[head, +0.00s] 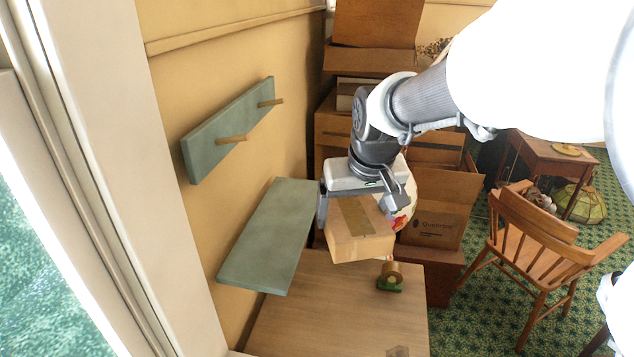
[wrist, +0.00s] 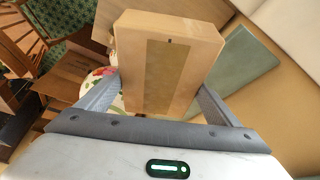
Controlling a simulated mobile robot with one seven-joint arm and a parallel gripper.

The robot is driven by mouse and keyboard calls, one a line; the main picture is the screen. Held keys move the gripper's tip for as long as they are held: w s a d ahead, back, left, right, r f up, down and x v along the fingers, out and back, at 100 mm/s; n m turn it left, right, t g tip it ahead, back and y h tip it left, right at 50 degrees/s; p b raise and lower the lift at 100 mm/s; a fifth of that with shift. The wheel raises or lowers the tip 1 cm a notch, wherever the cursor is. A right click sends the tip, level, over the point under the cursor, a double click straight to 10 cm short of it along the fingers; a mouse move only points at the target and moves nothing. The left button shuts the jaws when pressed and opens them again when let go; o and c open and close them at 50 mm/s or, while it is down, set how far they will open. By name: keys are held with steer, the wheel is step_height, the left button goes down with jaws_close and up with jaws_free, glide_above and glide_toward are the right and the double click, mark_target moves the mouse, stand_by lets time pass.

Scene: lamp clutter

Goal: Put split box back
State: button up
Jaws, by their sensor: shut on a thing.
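The split box (head: 360,238) is a light wooden block-like box with a darker panel on one face. My gripper (head: 362,200) is shut on it and holds it up, over the back of a wooden surface and just right of a green wall shelf (head: 270,235). In the wrist view the box (wrist: 188,65) sits between both fingers of my gripper (wrist: 160,95), its dark panel facing the camera. The green shelf (wrist: 245,70) shows to the right there and looks bare. Whether the box touches anything below is hard to tell.
A wooden cabinet top (head: 330,310) lies below, with a small brass and green object (head: 390,277) on it. A green peg rack (head: 230,130) is on the wall above the shelf. Cardboard boxes (head: 437,205) stand behind; a wooden chair (head: 540,255) is at right.

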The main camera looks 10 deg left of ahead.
steer(key=a+p, duration=0.2)
steer(key=a, duration=1.5)
step_height(320, 180, down, 7)
steer(key=shift+a+r, duration=0.1)
steer(key=shift+r, duration=0.1)
steer(key=shift+a+f+p, duration=0.25)
steer(key=shift+a+p, duration=0.05)
steer(key=shift+a, duration=0.15)
steer(key=shift+f, duration=0.2)
steer(key=o, duration=1.3)
steer(key=shift+o, duration=0.3)
